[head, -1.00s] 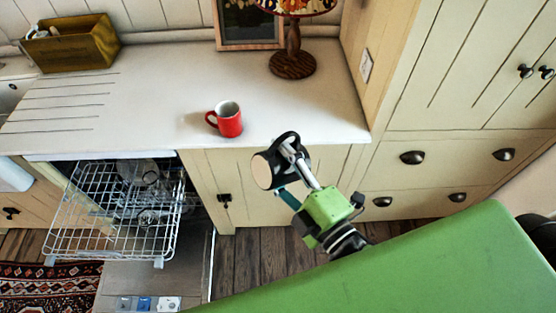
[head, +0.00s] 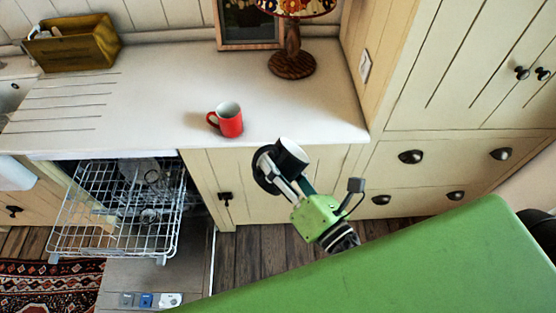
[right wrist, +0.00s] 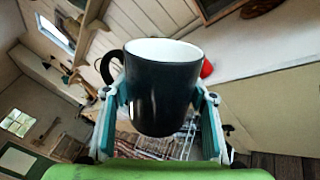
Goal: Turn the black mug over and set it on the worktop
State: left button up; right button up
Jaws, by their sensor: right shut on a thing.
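The black mug (head: 291,157) has a white inside. My right gripper (head: 277,177) is shut on its body and holds it in the air, just in front of the worktop's front edge. In the head view the mug is tilted, its white mouth facing up and its handle at the left. In the right wrist view the mug (right wrist: 163,92) sits between the two fingers, mouth at the top of the picture and handle at the left. The pale worktop (head: 170,100) lies beyond it. My left gripper is not in view.
A red mug (head: 229,120) stands upright near the worktop's front edge. A lamp (head: 292,60), a picture frame (head: 248,25) and a wooden box (head: 72,45) stand at the back. The worktop right of the red mug is clear. An open dishwasher rack (head: 115,215) is at lower left.

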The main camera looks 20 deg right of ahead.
jog(key=shift+n, duration=0.6)
jog(key=n+p, duration=0.1)
jog(key=n, duration=0.3)
jog(key=shift+r, duration=0.2)
jog(key=n, duration=0.2)
jog(key=shift+f+n+p, duration=0.15)
jog(key=shift+n+p, duration=0.2)
jog(key=shift+n, duration=0.05)
